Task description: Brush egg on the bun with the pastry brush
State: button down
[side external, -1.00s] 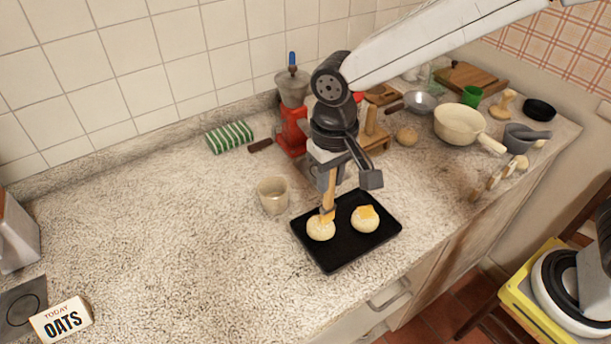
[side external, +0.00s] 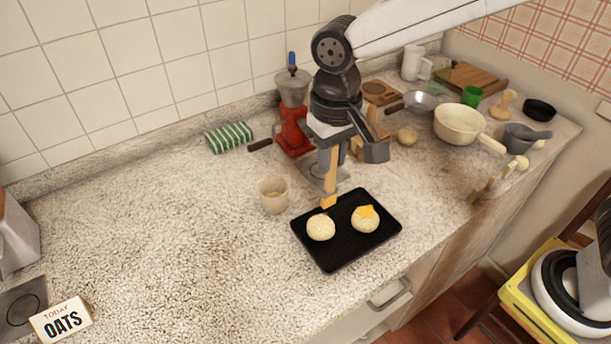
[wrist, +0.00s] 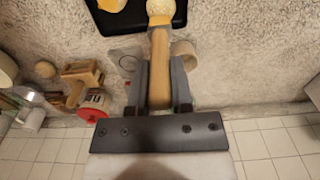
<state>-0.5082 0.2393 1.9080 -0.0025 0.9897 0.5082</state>
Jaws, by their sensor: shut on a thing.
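My gripper (side external: 345,150) is shut on the wooden handle of the pastry brush (side external: 331,180), which hangs head down. The brush's yellowish head is above the back left edge of the black tray (side external: 332,263), behind the left bun. The left bun (side external: 321,228) is pale and round on the tray. The right bun (side external: 364,220) beside it has a yellow-orange patch on top. In the wrist view the brush handle (wrist: 159,70) lies between my fingers, its head overlapping a bun (wrist: 160,6).
A red grinder (side external: 295,130) and a green striped cloth (side external: 230,137) stand behind. A cream pan (side external: 459,123), a mortar (side external: 522,138) and other kitchenware crowd the right. The counter left of the cup is mostly clear.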

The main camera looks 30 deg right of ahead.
jog(key=shift+f, duration=0.15)
dwell(0.5)
jog(key=shift+w+f, duration=0.3)
jog(key=shift+f, duration=0.55)
jog(key=shift+w+f, duration=0.3)
jog(key=shift+f, duration=0.6)
jog(key=shift+w+f, duration=0.3)
jog(key=shift+f, duration=0.55)
jog(key=shift+f, duration=0.65)
jog(key=shift+s, duration=0.15)
jog(key=shift+s, duration=0.3)
jog(key=shift+w, duration=0.2)
jog(key=shift+w, duration=0.75)
